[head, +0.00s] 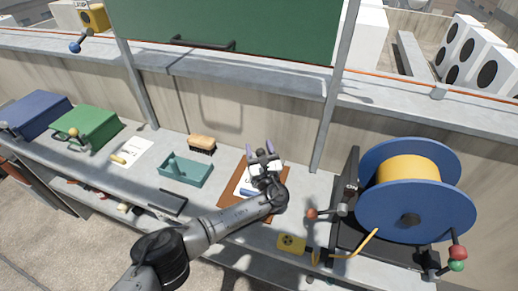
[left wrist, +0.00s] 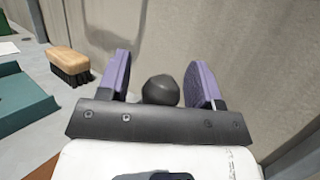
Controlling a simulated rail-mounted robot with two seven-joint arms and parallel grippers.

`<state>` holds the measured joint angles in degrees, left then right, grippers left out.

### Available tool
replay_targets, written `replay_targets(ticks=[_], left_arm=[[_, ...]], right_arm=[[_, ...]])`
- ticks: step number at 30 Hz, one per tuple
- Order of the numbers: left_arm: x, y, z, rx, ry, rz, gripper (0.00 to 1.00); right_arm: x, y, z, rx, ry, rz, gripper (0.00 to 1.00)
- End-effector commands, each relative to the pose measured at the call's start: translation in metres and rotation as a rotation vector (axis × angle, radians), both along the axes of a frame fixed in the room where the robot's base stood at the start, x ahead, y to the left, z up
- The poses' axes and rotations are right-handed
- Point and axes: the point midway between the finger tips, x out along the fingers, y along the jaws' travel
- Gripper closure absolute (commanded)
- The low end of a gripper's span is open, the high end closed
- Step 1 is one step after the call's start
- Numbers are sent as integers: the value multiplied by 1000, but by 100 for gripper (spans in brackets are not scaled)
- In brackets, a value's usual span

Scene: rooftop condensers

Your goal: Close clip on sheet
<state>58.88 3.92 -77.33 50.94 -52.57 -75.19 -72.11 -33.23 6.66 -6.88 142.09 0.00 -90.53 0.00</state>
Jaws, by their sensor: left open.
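A brown clipboard (head: 230,205) lies on the bench with a white sheet (head: 239,186) on it. A blue piece (head: 248,193) shows on the sheet beside my arm; I cannot tell whether it is part of the clip. My left gripper (head: 260,149) is over the far part of the board, its purple fingers apart, and it hides much of the board and sheet. In the left wrist view, a dark round knob (left wrist: 160,90) shows between the open fingers (left wrist: 161,84); I cannot tell whether it touches them. My right gripper is not in view.
A wooden brush (head: 202,143) and a teal tray (head: 186,173) are left of the board. A green case (head: 88,128) and a blue case (head: 36,114) stand further left. A large blue reel (head: 440,205) stands right; a yellow device (head: 291,243) is at the front edge.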

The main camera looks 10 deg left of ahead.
Motion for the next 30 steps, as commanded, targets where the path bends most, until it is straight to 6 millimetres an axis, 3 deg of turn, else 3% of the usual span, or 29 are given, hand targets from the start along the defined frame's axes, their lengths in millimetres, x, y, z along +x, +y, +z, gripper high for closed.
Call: replay_targets(ticks=[7,13,21,30], left_arm=[[0,-1,12,-1,-2,-2,41],[0,0,49,-3,-2,-1,41],[-24,-52,76,-4,-1,-3,41],[-42,-90,101,-1,1,-1,41]], right_arm=[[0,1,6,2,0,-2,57],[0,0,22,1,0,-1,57],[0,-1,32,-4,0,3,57],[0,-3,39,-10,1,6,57]])
